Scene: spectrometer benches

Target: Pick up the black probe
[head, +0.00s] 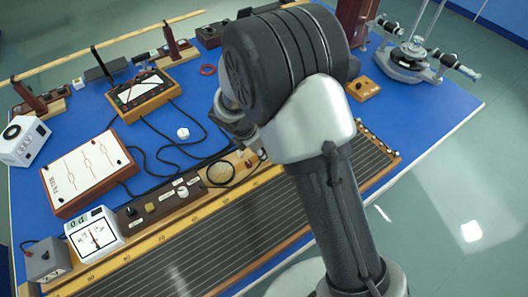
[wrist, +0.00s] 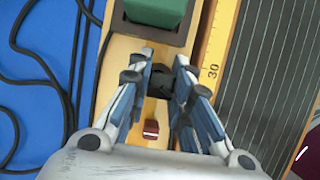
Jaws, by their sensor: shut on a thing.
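My gripper (wrist: 164,63) shows in the wrist view, its two blue-and-grey fingers closed in on a small black piece, which I take to be the black probe (wrist: 161,82). Only a little of the piece shows between the fingers, so its full shape is hidden. It is over a pale wooden strip, and I cannot tell whether it touches the wood. In the head view my arm hides the gripper and the probe.
A green block in a dark frame (wrist: 157,14) is just beyond the fingertips. A small red piece (wrist: 151,128) lies on the wood. A yellow scale (wrist: 216,45) and a dark striped board (wrist: 270,80) lie to the right, black cables (wrist: 40,62) to the left. The blue bench (head: 440,108) has instruments.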

